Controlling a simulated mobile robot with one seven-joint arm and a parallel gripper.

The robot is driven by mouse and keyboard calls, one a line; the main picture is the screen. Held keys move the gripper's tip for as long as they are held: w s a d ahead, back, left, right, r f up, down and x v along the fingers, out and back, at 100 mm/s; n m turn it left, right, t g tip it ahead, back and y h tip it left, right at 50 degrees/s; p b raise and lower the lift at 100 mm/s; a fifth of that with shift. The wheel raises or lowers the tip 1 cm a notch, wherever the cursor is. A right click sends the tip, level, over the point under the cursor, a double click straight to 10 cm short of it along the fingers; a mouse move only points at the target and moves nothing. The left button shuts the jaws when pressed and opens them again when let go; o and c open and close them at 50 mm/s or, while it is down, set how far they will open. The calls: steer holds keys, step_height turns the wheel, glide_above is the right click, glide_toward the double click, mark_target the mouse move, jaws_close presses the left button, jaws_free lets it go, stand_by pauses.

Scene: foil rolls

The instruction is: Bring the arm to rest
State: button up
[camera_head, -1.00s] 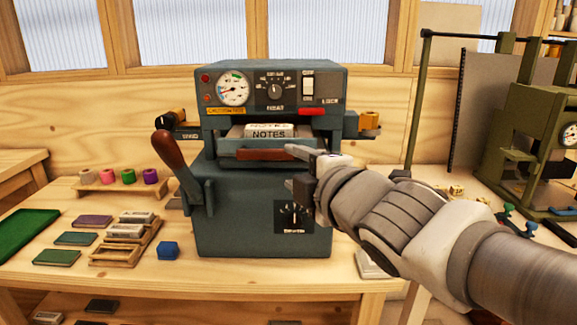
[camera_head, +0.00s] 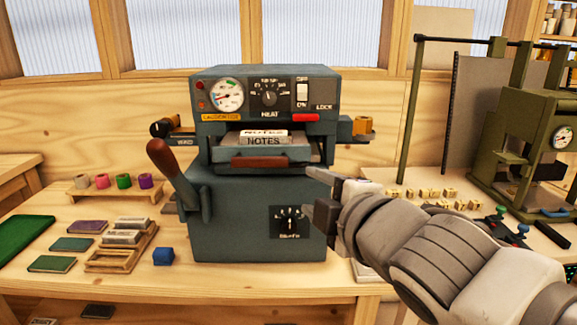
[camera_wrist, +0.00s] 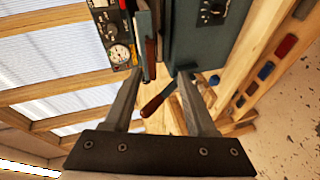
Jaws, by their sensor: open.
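My gripper (camera_head: 318,196) is open and empty, in front of the right side of the blue-grey foil machine (camera_head: 235,205). In the head view its fingers point left, apart from the tray's brown handle (camera_head: 264,162). The tray holds a block marked NOTES (camera_head: 264,140) under the machine's head. In the wrist view the two dark fingers of my gripper (camera_wrist: 160,78) stand wide apart with nothing clamped between them. The machine's red-brown lever (camera_head: 160,158) stands up at its left and also shows beyond the fingers in the wrist view (camera_wrist: 157,101).
Several foil rolls (camera_head: 124,181) stand on a wooden rack at the left. A block tray (camera_head: 110,259), notebooks (camera_head: 72,244) and a blue cube (camera_head: 163,256) lie in front. A green press (camera_head: 520,145) stands at the right, with small wooden pieces (camera_head: 425,193) near it.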

steer(key=s+d+f+m+g+h, duration=0.2)
steer(key=s+d+f+m+g, duration=0.3)
steer(key=m, duration=0.4)
steer(key=s+d+f+m+g+h, duration=0.3)
steer(key=s+f+m, duration=0.3)
steer(key=f+m, duration=0.25)
step_height(320, 180, up, 16)
steer(key=m+g+p, duration=0.1)
steer(key=p, duration=1.4)
steer(key=shift+s+m+y+p, duration=0.25)
steer(key=shift+m+y+p, duration=0.05)
steer(key=shift+m+p, duration=0.1)
